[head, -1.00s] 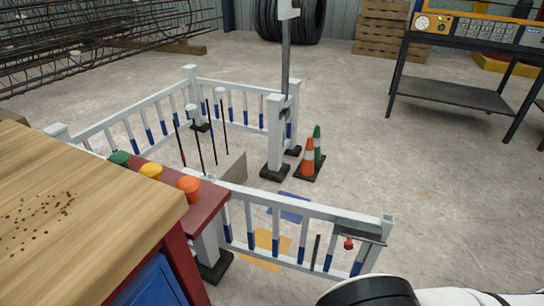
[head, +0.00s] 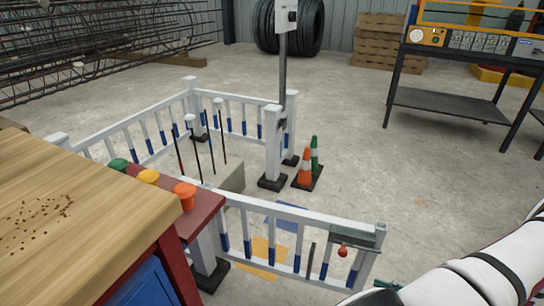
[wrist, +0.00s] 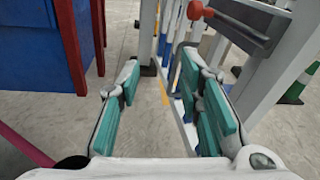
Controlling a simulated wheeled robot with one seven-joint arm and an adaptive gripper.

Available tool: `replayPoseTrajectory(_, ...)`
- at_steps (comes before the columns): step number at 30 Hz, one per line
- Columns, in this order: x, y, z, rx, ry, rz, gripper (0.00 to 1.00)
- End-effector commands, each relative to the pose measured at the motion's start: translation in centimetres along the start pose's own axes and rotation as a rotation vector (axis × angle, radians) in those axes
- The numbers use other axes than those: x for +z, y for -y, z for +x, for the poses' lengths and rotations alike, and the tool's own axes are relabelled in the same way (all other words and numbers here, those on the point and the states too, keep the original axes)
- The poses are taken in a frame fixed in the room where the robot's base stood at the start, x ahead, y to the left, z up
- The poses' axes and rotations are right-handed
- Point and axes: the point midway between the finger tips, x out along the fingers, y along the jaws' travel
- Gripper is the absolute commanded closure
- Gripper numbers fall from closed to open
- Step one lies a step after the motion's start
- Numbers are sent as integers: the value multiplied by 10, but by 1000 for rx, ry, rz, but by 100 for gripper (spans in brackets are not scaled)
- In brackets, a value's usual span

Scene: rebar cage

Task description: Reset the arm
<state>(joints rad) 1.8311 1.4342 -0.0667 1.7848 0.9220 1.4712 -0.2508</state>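My white arm (head: 480,268) enters the head view at the lower right, with black bands along it. A small teal part of my gripper shows at the bottom edge there, beside the near railing; the rest is cut off. In the wrist view my gripper (wrist: 170,100) has its two teal-padded fingers spread apart. Nothing is between the pads except the view of the floor and white railing beyond.
A white railing (head: 304,214) with a red-knobbed ledge (head: 352,241) stands close to my gripper. A wooden-topped table (head: 90,200) is at the left. Traffic cones (head: 306,165) and a dark bench (head: 450,102) stand farther back. Open floor lies between them.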

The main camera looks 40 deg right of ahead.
Motion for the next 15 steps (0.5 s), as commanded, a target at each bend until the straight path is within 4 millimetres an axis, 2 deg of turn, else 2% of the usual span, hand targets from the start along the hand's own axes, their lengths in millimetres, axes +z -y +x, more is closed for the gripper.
replayPoseTrajectory(1,18,11,6,67,-12,-35,67)
replayPoseTrajectory(6,80,35,34,299,-48,-143,67)
replayPoseTrajectory(10,129,42,60,474,-74,-232,67)
replayPoseTrajectory(15,191,39,94,698,-108,-357,67)
